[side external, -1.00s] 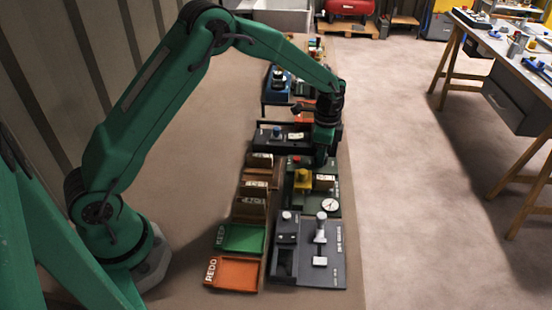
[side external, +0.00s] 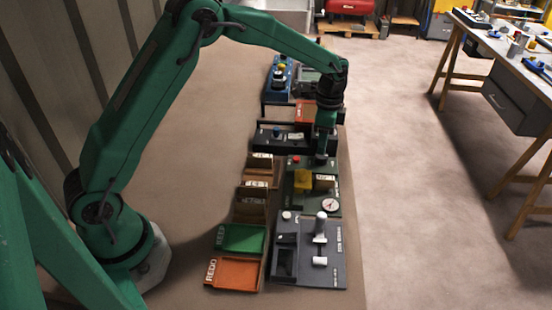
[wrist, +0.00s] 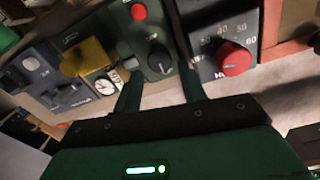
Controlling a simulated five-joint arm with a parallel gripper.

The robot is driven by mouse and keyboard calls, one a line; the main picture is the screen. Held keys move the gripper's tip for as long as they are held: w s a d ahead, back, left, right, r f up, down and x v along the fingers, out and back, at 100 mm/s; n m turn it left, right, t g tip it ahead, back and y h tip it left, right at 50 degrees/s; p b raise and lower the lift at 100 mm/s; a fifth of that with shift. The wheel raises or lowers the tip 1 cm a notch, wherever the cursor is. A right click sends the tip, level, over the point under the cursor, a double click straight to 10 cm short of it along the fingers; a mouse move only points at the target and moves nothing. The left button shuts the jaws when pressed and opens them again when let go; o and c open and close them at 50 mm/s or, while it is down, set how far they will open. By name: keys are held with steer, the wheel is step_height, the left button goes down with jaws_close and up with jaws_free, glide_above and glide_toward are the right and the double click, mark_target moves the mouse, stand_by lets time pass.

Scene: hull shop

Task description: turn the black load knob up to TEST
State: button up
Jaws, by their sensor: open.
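The black load knob (wrist: 159,58) is on the front of a dark green test unit in the wrist view, with a pale pointer line pointing to the lower right. My gripper (wrist: 155,66) is open, with its two dark green fingers on either side of the knob in the picture; I cannot tell how deep they reach or whether they touch it. In the side view my gripper (side external: 323,158) is over the far end of the green unit (side external: 300,208), and the knob is hidden there. The TEST mark is not readable.
A red button (wrist: 138,12), a yellow part (wrist: 84,58) and a dial gauge (wrist: 104,86) share the unit. A red knob (wrist: 234,58) with a numbered scale is close to the right finger. Green (side external: 240,238) and orange (side external: 233,274) trays lie nearer the side camera.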

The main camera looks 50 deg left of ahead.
steer(key=shift+r, duration=1.45)
steer(key=shift+r, duration=0.1)
steer(key=shift+s+a+r, duration=0.1)
steer(key=shift+s+r, duration=0.05)
steer(key=shift+r, duration=0.05)
steer(key=s+a+r+n+t, duration=0.2)
steer(key=s+r+n, duration=0.1)
steer(key=s+r, duration=0.5)
steer(key=s+a+r+n+t, duration=0.1)
steer(key=s+n, duration=0.3)
steer(key=s, duration=0.7)
steer(key=s+a+r+n+t, duration=0.1)
steer(key=s+r+n, duration=0.3)
steer(key=s, duration=0.7)
steer(key=shift+s+a+r+t, duration=0.15)
steer(key=shift+s+r+t, duration=0.1)
steer(key=shift+t, duration=0.65)
steer(key=shift+w, duration=0.1)
